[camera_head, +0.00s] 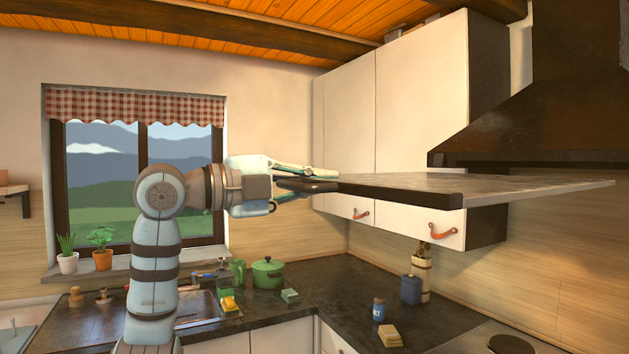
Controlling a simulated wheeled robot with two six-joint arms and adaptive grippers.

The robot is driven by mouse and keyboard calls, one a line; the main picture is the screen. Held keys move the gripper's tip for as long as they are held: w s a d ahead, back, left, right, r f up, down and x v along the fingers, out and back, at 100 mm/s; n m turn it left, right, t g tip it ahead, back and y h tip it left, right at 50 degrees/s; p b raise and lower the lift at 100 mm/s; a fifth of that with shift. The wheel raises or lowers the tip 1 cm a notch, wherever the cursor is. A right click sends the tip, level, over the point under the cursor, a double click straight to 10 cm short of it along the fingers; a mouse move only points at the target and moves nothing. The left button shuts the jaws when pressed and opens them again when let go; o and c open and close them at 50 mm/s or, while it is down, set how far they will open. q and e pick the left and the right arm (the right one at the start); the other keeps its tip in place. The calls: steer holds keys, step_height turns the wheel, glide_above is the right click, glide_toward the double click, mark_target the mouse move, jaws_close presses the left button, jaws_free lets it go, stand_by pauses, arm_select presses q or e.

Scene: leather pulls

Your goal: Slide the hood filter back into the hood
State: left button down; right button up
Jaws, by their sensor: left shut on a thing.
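The hood filter (470,183) is a wide, flat, grey panel with a dark front edge. It is held roughly level in the air. My left gripper (303,184) comes in from the left and is shut on the dark grip at the filter's left end. The dark brown hood (540,125) hangs at the upper right, and its lower rim is above the filter's far right part. A gap shows between the rim and the panel; their distance in depth is hard to tell. The hood's underside opening is hidden. My right gripper is out of view.
White wall cabinets (420,95) with leather pulls (442,230) stand behind the filter. The dark counter (345,285) below holds a green pot (267,273), a blue jar (379,309) and a utensil holder (421,277). A window (110,180) is at the left.

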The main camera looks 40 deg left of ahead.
arm_select(q)
steer(key=shift+s+r, duration=0.1)
steer(key=shift+r, duration=0.15)
steer(key=p+x, duration=0.1)
steer(key=x, duration=0.1)
steer(key=r+p+x, duration=0.1)
steer(key=x, duration=0.1)
steer(key=shift+w+d+r+p, duration=0.1)
steer(key=shift+w+r+p, duration=0.05)
steer(key=shift+w+p, duration=0.25)
steer(key=shift+w+d+r+p, duration=0.1)
steer(key=shift+w+d+p, duration=0.05)
steer(key=shift+w+p, duration=0.2)
steer(key=p+x, duration=0.1)
steer(key=x, duration=0.1)
steer(key=p+x, duration=0.1)
steer(key=x, duration=0.1)
steer(key=p+x, duration=0.2)
steer(key=shift+w+a+r, duration=0.1)
steer(key=shift+a+r, duration=0.05)
steer(key=shift+r, duration=0.25)
steer(key=shift+w+p, duration=0.45)
steer(key=shift+w, duration=0.1)
steer(key=shift+w+d+f, duration=0.2)
steer(key=shift+w+d, duration=0.05)
steer(key=shift+s, duration=0.1)
